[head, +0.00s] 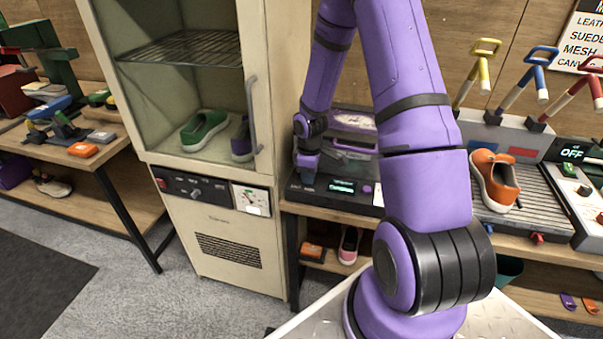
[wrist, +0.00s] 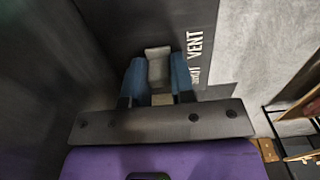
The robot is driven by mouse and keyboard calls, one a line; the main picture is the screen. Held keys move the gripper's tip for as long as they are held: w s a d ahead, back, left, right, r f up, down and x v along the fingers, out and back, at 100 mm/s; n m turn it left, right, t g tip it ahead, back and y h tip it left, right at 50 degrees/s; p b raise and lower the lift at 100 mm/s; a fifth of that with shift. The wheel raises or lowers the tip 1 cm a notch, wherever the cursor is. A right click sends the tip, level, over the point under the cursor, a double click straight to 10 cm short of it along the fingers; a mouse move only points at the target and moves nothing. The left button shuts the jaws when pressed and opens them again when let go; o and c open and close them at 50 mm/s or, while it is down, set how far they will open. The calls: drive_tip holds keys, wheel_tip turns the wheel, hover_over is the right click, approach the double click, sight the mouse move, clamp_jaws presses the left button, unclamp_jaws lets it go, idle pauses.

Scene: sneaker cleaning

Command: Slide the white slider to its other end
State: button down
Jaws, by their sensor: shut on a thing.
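The white slider (wrist: 158,68) shows as a pale grey-white block in the wrist view, on a dark panel (wrist: 187,15). The panel has white lettering that reads "VENT", with a second word partly hidden. My gripper (wrist: 157,82) has its two blue fingers on either side of the slider, shut on it. In the head view my gripper (head: 307,165) points down at the left end of a dark machine (head: 340,204) with a lit display. The slider is hidden there, and I cannot tell which end of its travel it is at.
A cream cabinet (head: 215,175) with a glass door and handle (head: 252,115) stands close to the left of my gripper. An orange sneaker (head: 495,180) sits on a ribbed tray at the right. A pink shoe (head: 349,245) lies on the shelf below.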

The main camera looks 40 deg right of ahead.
drive_tip(key=shift+s+d, duration=0.45)
drive_tip(key=shift+s, duration=0.1)
drive_tip(key=c, duration=1)
unclamp_jaws()
drive_tip(key=shift+s+d, duration=0.1)
drive_tip(key=shift+o, duration=0.2)
wheel_tip(320, 180, up, 11)
